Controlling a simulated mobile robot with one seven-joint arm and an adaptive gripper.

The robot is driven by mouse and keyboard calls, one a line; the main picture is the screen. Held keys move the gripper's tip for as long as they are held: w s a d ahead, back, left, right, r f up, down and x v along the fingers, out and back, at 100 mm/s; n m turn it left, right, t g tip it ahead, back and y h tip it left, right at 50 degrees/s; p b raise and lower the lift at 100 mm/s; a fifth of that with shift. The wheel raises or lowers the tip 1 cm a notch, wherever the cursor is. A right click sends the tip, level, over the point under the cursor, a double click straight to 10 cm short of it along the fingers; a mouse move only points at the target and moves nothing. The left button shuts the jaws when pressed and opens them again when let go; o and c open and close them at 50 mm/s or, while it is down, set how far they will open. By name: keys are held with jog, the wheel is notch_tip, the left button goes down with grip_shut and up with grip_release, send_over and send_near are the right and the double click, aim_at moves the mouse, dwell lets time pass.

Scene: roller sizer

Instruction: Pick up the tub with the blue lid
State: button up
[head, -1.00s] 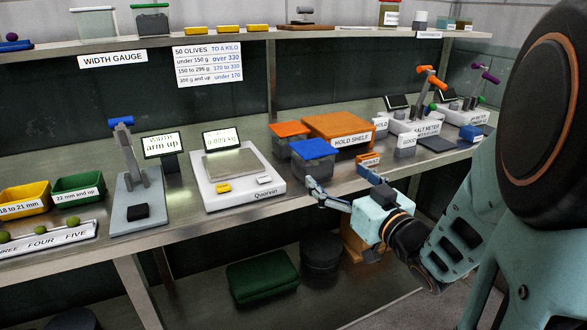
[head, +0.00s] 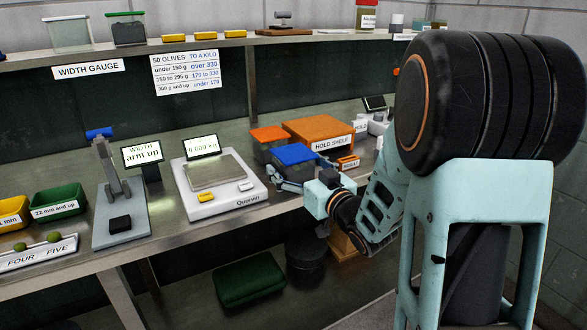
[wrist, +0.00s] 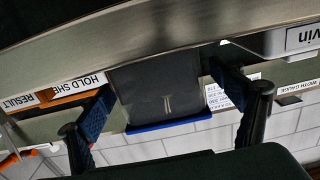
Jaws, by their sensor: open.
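The tub with the blue lid (head: 295,154) stands on the steel bench, in front of a tub with an orange lid (head: 268,134). My gripper (head: 299,177) is at its front, low on the tub, with the fingers spread. In the wrist view, which is upside down, the dark tub body (wrist: 155,92) fills the gap between my open fingers (wrist: 160,82), and its blue lid edge (wrist: 172,126) shows below. A gap shows beside the right finger; whether the left finger touches the tub I cannot tell. The lower tub is mostly hidden in the head view.
The scale (head: 218,184) is close on the left. The orange hold shelf (head: 318,132) is behind on the right, with a small orange result block (head: 348,162) in front of it. The bench's front edge runs below my gripper.

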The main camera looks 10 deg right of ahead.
jog(key=shift+w+a, duration=0.2)
jog(key=shift+w, duration=0.3)
jog(key=shift+r, duration=0.1)
jog(key=c, duration=1.5)
jog(key=shift+r, duration=0.15)
